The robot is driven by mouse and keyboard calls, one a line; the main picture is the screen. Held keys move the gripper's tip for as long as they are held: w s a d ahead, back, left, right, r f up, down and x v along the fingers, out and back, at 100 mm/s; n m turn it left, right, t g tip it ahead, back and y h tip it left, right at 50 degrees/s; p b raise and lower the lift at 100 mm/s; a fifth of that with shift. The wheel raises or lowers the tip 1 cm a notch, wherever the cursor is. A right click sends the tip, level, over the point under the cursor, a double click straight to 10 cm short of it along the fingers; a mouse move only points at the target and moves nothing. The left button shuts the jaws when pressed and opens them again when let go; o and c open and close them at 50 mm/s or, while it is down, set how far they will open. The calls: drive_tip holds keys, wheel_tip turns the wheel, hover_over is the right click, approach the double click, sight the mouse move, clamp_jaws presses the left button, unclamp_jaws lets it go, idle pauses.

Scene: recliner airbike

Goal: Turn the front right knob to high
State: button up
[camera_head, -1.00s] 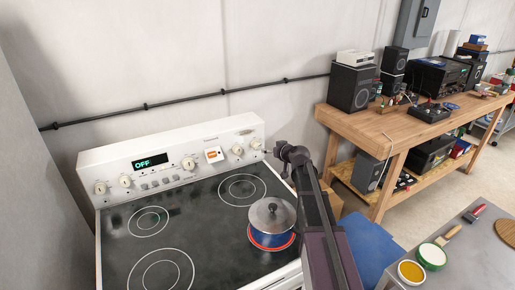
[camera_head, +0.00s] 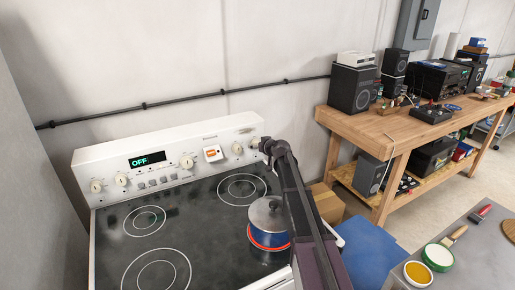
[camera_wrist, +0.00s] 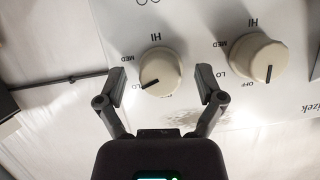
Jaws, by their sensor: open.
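The stove's control panel (camera_head: 215,160) has two knobs at its right end. The rightmost knob (camera_head: 255,142) is at my gripper (camera_head: 266,145) in the head view. In the wrist view, which is upside down, this cream knob (camera_wrist: 160,72) sits between the spread fingers of my gripper (camera_wrist: 160,92), with gaps on both sides. Its dark pointer line is toward the LO mark. The neighbouring knob (camera_wrist: 257,57) is to the right, clear of the fingers; its line points down, near OFF. My gripper is open and holds nothing.
A blue lidded pot (camera_head: 268,222) stands on the front right burner, with a glowing red ring around its base. The other burners are empty. A wooden workbench (camera_head: 400,130) with speakers is at the right. A grey table (camera_head: 470,250) holds jars.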

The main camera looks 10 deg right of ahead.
drive_tip(key=c, duration=1.1)
drive_tip(key=shift+c, duration=0.2)
drive_tip(key=shift+m, duration=0.3)
drive_tip(key=m+y+b, duration=0.1)
drive_tip(key=m+y, duration=0.1)
drive_tip(key=shift+w+f+m, duration=0.1)
drive_tip(key=shift+m, duration=0.3)
drive_tip(key=m+y+b, duration=0.2)
drive_tip(key=m, duration=0.1)
